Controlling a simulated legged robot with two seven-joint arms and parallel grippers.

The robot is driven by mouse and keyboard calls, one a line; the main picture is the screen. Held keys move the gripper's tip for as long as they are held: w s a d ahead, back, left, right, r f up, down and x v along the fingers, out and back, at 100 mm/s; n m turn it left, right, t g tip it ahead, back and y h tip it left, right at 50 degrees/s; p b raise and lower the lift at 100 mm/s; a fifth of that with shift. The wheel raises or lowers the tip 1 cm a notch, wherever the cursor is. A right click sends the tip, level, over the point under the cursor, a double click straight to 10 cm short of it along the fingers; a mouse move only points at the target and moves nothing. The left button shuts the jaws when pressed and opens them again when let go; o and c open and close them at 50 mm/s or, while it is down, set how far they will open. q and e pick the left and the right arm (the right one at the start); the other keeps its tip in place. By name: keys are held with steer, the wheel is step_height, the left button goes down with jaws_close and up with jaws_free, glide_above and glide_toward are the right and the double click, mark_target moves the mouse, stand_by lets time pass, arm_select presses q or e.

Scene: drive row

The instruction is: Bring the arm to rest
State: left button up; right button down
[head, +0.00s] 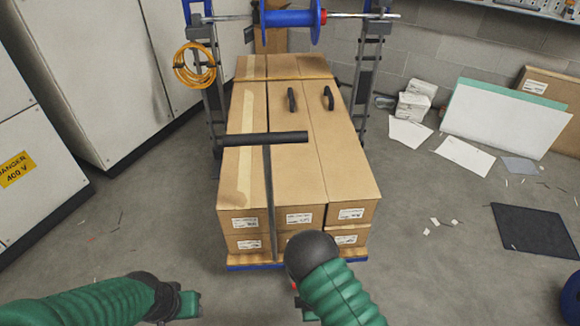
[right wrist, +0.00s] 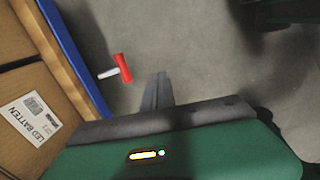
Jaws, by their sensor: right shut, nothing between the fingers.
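My right arm (head: 335,290) comes in from the bottom of the head view, with its dark rounded joint in front of the pallet's near edge. Its gripper is mostly hidden there. In the right wrist view my right gripper (right wrist: 157,90) is shut and empty, its fingers together above the grey floor. A red T-shaped handle with a pale stem (right wrist: 122,68) shows just left of the fingers, apart from them, near a blue edge. My left gripper (head: 185,306) is at the bottom left of the head view, beyond the green sleeve; its fingers cannot be made out.
Cardboard boxes (head: 300,150) stand stacked on a blue pallet (head: 245,266) straight ahead. A dark handle bar (head: 265,139) stands over them. Grey cabinets (head: 90,80) line the left. Panels (head: 505,120) and a dark mat (head: 530,230) are at right. Floor on both sides is mostly open.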

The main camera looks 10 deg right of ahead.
steer(key=w+d+r+m, duration=0.15)
steer(key=r+m, duration=0.25)
steer(key=r, duration=0.5)
steer(key=s+d+r+m, duration=0.1)
steer(key=d+r+m, duration=0.3)
steer(key=r, duration=0.6)
steer(key=s+d+r+m+p, duration=0.1)
steer(key=s+d+r+m, duration=0.1)
steer(key=s+r+m, duration=0.45)
steer(key=s+d+r+m+p, duration=0.1)
steer(key=s+r+m, duration=0.25)
steer(key=r, duration=0.65)
steer(key=w+p+v, duration=0.3)
steer(key=p+v, duration=1.4)
steer(key=w+r+p+v, duration=0.1)
steer(key=w+p+v, duration=0.3)
steer(key=p+v, duration=1.2)
steer(key=shift+d+r+n+p, duration=0.3)
steer(key=shift+d+r+p, duration=0.25)
steer(key=shift+p, duration=0.6)
steer(key=shift+a+r, duration=0.1)
